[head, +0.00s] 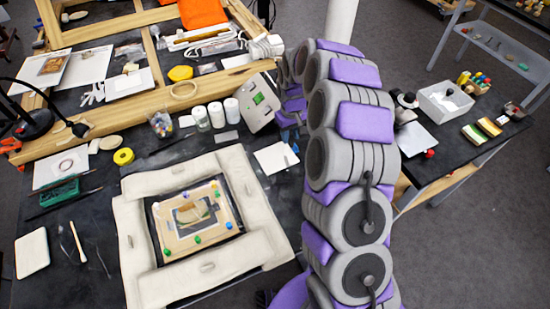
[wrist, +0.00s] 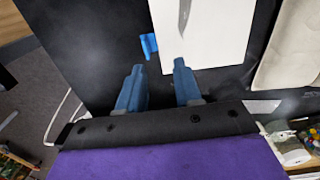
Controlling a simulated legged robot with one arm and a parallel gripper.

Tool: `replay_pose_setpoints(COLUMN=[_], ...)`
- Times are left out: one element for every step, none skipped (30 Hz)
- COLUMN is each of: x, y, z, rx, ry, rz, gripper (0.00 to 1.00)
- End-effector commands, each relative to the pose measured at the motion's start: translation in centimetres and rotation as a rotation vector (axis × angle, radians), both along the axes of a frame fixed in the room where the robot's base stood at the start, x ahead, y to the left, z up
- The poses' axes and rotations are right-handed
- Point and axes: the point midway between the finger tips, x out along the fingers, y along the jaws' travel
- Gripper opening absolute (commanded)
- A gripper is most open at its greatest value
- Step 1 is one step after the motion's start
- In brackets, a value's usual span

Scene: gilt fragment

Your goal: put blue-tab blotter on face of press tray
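The blotter, a white sheet (wrist: 215,35), lies flat on the dark bench in the wrist view. A small blue tab (wrist: 149,46) sticks out from its left edge. I cannot tell which thing is the press tray.
A cream padded frame (head: 140,235) surrounds a wooden board (head: 180,245) with coloured pins. A tilted grey panel (head: 250,108) with a green patch stands behind the sheet, near white jars (head: 232,110). A white box (head: 440,107) sits on the right-hand table.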

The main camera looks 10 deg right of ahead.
Motion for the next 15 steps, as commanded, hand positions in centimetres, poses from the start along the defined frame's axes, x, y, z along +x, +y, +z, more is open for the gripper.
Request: replay_pose_setpoints(x=[0.0,0.0,0.0,0.0,0.0,0.0,0.0,0.0,0.0,-0.1,-0.1,-0.1,-0.1,-0.1,-0.1], y=[-0.4,-0.6,-0.8,-0.9,-1.1,-1.3,-1.5,-1.5,-1.6,-1.6,-1.6,-1.5,-1.3,-1.2,-1.0], z=[-1.1,-1.5,-2.2,-2.6,-3.1,-3.6,-3.9,-4.2,-4.5,-4.6,-4.7,-4.7,-4.6,-4.6,-4.5], rx=[0.003,0.005,0.007,0.009,0.011,0.013,0.015,0.014,0.014,0.013,0.013,0.012,0.011,0.009,0.008], ry=[0.002,0.003,0.004,0.004,0.005,0.005,0.006,0.007,0.01,0.013,0.016,0.016,0.014,0.013,0.011], rz=[-0.002,-0.002,-0.003,-0.003,-0.003,-0.004,-0.004,-0.004,-0.004,-0.004,-0.004,-0.004,-0.004,-0.004,-0.004], gripper=[0.34,0.34,0.34,0.34,0.34,0.34,0.34,0.34,0.34,0.34,0.34,0.34,0.34,0.34,0.37])
